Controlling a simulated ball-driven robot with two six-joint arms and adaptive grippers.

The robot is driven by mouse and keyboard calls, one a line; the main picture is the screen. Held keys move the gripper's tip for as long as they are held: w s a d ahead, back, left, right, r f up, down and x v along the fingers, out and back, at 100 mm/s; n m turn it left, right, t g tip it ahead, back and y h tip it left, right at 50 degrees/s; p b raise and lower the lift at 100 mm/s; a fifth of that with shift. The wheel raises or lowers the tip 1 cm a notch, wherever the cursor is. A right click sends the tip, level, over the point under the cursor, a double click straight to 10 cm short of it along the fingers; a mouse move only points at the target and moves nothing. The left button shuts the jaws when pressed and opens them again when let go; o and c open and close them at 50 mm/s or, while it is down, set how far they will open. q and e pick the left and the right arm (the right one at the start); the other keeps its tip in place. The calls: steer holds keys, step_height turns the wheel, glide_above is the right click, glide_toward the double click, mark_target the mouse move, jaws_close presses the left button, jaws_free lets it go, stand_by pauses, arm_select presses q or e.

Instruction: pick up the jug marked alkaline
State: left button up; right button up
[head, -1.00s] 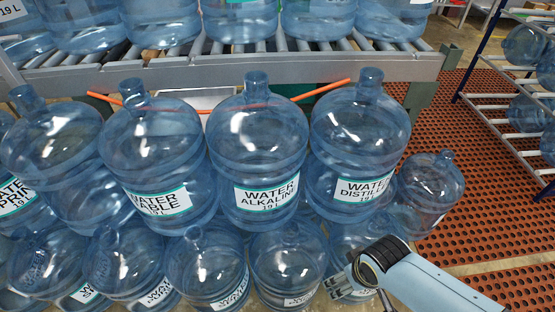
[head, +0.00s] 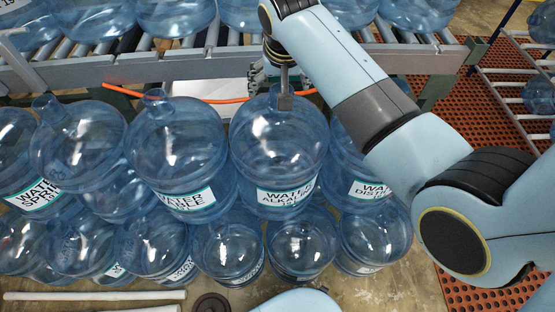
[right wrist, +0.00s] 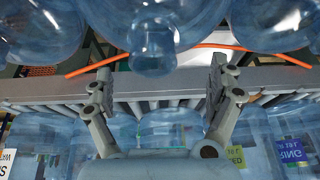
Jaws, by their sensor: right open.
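The jug marked alkaline (head: 278,150) stands upright in the upper row of blue jugs, between a jug whose label ends in "BLE" (head: 178,150) and one whose label begins "DIST" (head: 358,170). My right gripper (head: 278,92) reaches over its top from behind the neck, and the gripper and arm partly hide the neck. In the right wrist view, my right gripper (right wrist: 160,74) is open, with a finger on each side of a jug neck (right wrist: 153,55) and gaps between them. My left gripper is not in view.
A roller conveyor (head: 110,70) with more jugs runs behind the row. An orange strip (head: 220,100) crosses behind the necks. More jugs (head: 228,250) stand in front, lower down. A rack (head: 510,80) stands at the right.

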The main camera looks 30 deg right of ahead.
steer(key=x, duration=0.5)
steer(key=shift+s+d+f, duration=0.1)
steer(key=shift+s+d, duration=0.2)
steer(key=shift+s, duration=0.05)
steer(key=c, duration=1.7)
steer(key=shift+c, duration=0.6)
